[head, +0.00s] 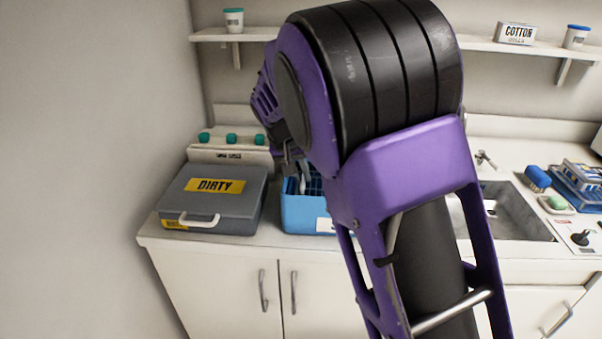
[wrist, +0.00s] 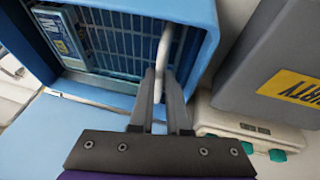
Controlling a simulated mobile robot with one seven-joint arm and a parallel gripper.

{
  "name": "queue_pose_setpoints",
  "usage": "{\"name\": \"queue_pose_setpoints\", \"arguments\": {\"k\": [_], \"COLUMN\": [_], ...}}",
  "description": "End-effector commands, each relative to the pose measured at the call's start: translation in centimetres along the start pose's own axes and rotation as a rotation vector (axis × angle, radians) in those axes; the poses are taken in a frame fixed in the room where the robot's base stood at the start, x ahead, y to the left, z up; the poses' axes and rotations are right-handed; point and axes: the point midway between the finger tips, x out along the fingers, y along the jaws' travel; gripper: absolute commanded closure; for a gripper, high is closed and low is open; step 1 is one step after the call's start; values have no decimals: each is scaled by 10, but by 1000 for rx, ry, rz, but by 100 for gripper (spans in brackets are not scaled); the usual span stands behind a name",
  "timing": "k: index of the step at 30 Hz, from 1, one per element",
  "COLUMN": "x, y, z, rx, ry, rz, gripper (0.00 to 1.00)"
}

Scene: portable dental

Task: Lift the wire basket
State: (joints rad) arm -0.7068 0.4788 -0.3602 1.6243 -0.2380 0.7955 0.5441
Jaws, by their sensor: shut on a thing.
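The wire basket (wrist: 115,40) is a blue grid inside a light blue tub (wrist: 207,15), seen from above in the wrist view. A pale, rod-like handle (wrist: 164,45) rises from it. My gripper (wrist: 160,82) is shut on this handle, with one dark finger on each side. In the head view the tub (head: 300,214) stands on the counter, and part of the basket (head: 315,186) shows inside it. My arm hides the tub's right part and much of the gripper there. I cannot tell whether the basket is clear of the tub floor.
A grey case marked DIRTY (head: 212,200) stands close left of the tub. A white unit with green knobs (head: 230,152) is behind the case. A sink (head: 510,212) lies to the right, and a shelf (head: 484,43) runs above.

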Motion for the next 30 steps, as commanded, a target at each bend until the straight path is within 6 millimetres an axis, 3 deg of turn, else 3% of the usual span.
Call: {"name": "queue_pose_setpoints", "arguments": {"k": [12,22,23,27,30], "x": [-71,-74,-74,-73,-72], "y": [15,16,16,16,15], "z": [-31,-32,-33,-32,-31], "rx": [2,2,2,2,1], "ry": [6,9,9,7,5], "rz": [-2,-3,-3,-2,-2], "gripper": [100,100,82,56,55]}}
